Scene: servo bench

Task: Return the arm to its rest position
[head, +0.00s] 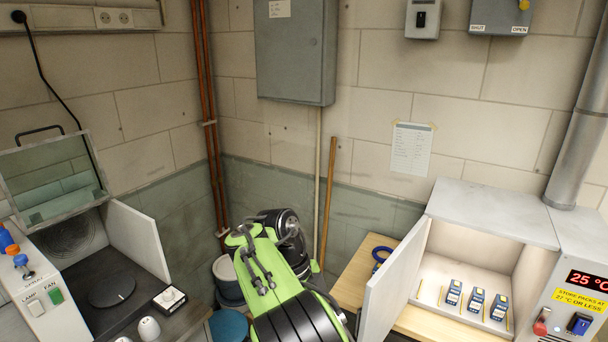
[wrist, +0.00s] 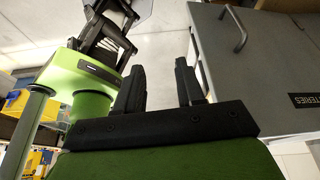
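My arm, green and black, rises at the bottom centre of the head view, in front of the room's corner. I cannot make out my gripper's fingers in the head view. In the wrist view my gripper (wrist: 159,66) shows two black fingers standing apart on a black palm. The gap between them is empty, so it is open and holds nothing. Other green and black parts of my own body show at the upper left of the wrist view. A grey cabinet (wrist: 245,75) with a handle and a partly cut-off dark label lies beyond the fingers on the right.
An open white cabinet (head: 485,205) at right holds several small blue and white packs (head: 476,301); its door (head: 395,285) stands open towards my arm. A booth (head: 135,240) with lamp and fan switches stands at left. A wooden pole (head: 327,200) leans in the corner near buckets (head: 228,285).

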